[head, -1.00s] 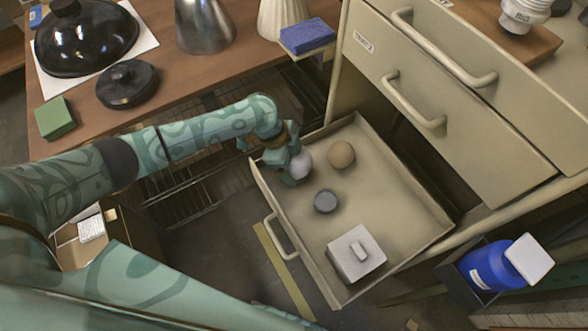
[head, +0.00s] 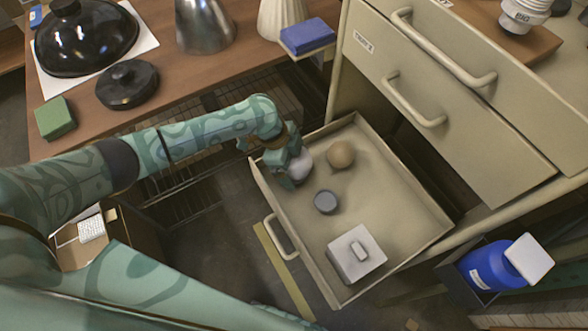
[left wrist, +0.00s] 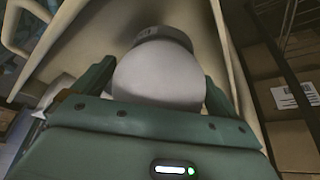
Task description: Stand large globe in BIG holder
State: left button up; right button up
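The white globe (head: 301,168) is in the open drawer, near its left corner, partly hidden by my left gripper (head: 291,168). In the left wrist view the globe (left wrist: 160,82) fills the space between the two fingers of the gripper (left wrist: 158,88). The fingers flank it closely; I cannot tell whether both press on it. A grey, round, labelled piece shows just beyond it; I cannot tell whether it belongs to the globe. A white ribbed holder marked BIG (head: 524,14) stands on the wooden board at the top right. My right gripper is not in view.
The drawer (head: 405,225) also holds a tan ball (head: 341,155), a dark grey round piece (head: 326,201) and a white square block (head: 356,254). Closed drawer handles jut out above. A blue bottle (head: 490,266) sits in a bin at the right.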

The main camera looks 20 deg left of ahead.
pick_arm(q)
jog(key=p+v, duration=0.3)
jog(key=v, duration=0.3)
jog(key=shift+w+r+p, duration=0.1)
jog(key=shift+r+p, duration=0.3)
jog(key=p+v, duration=0.4)
jog(key=v, duration=0.5)
jog(key=shift+a+r, duration=0.15)
jog(key=shift+a, duration=0.15)
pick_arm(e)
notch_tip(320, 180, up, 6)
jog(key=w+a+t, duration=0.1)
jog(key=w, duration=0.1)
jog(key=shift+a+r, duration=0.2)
